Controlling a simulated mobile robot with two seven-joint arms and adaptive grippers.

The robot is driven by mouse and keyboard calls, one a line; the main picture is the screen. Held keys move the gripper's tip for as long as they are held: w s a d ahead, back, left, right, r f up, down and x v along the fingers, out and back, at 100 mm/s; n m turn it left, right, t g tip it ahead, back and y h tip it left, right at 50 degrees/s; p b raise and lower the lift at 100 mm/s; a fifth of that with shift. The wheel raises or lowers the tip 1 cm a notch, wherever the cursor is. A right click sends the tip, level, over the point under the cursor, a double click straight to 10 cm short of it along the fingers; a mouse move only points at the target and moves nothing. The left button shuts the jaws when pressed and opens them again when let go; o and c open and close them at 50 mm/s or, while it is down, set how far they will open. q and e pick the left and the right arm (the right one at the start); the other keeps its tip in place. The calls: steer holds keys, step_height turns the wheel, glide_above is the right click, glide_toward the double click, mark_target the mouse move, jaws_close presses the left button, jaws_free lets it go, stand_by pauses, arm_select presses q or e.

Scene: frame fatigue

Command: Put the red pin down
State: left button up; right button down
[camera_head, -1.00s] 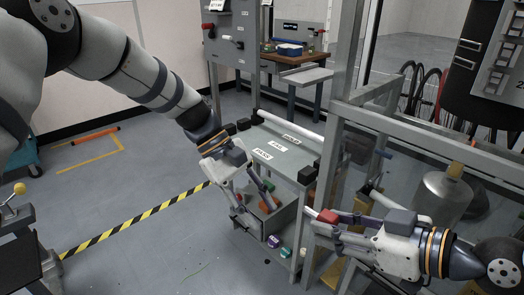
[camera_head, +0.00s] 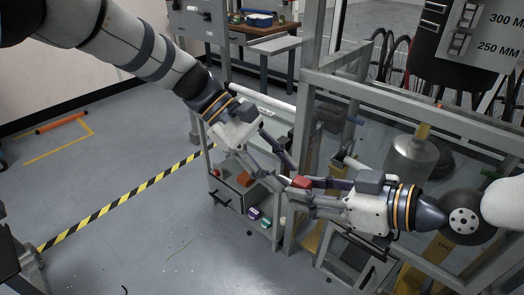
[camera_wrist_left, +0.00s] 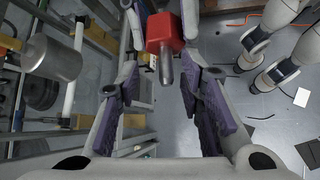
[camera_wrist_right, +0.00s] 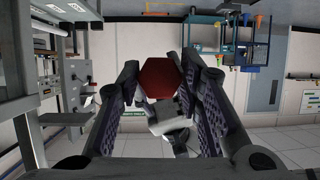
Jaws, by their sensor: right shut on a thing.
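The red pin has a red block-like head and a short grey metal shank. My right gripper (camera_head: 296,190) is shut on its head (camera_head: 301,182), which fills the gap between the right fingers in the right wrist view (camera_wrist_right: 158,78). My left gripper (camera_head: 282,172) is open close to the pin, its fingers reaching down from the upper left. In the left wrist view the pin (camera_wrist_left: 165,38) lies between the far ends of the spread left fingers, shank toward the palm. I cannot tell whether a left finger touches it. The fingers partly hide the pin in the head view.
A grey metal frame (camera_head: 450,115) with a hanging cylinder (camera_head: 411,160) is at right.

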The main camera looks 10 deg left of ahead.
arm_select(q)
jaws_close()
arm_select(e)
steer(key=c, duration=1)
jaws_free()
steer(key=shift+c, duration=0.2)
